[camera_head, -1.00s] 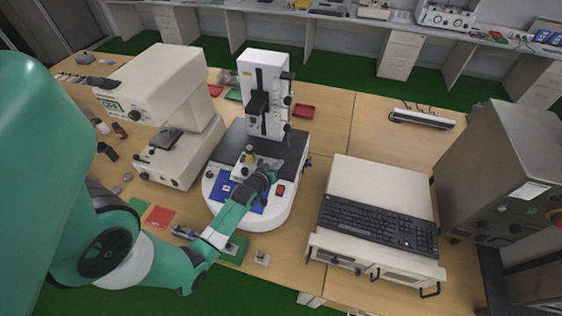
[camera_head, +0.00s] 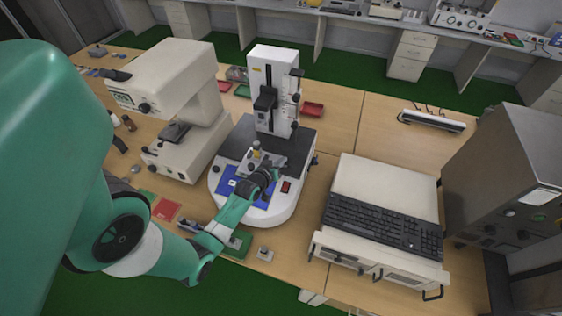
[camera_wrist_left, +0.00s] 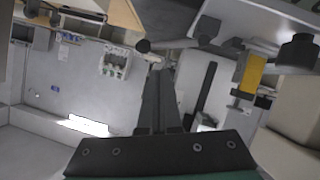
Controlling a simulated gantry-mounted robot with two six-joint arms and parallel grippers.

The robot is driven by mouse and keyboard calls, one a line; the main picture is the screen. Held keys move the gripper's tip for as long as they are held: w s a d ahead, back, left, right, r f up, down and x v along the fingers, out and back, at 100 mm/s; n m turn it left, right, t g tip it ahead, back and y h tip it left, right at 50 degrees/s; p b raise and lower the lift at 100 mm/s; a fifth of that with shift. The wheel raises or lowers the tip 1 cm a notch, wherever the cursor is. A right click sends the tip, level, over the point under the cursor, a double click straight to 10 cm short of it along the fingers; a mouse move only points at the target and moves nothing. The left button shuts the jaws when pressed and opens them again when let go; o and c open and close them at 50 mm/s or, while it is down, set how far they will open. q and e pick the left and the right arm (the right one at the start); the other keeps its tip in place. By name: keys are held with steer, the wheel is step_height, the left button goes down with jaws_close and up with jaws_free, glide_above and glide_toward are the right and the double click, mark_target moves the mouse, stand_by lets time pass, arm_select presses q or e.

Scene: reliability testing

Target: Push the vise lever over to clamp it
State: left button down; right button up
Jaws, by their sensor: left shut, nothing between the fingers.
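The vise (camera_head: 257,150), with a yellow part on top, sits on the base of the white test stand (camera_head: 274,75). In the left wrist view the yellow part (camera_wrist_left: 251,74) is at the upper right. My right gripper is not in view.
A beige microscope-like instrument (camera_head: 185,75) stands left of the test stand. A black keyboard (camera_head: 383,224) lies on a white unit at the right, beside a metal cabinet (camera_head: 500,180). A red tray (camera_head: 312,109) lies behind. The table (camera_head: 385,135) is mostly bare at back right.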

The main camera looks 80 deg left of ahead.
arm_select(q)
step_height(320, 180, up, 5)
steer(key=p, duration=0.5)
steer(key=v, duration=0.9)
steer(key=shift+f+b, duration=0.25)
steer(key=shift+b, duration=0.15)
steer(key=shift+w+d, duration=0.1)
steer(key=shift+d, duration=0.05)
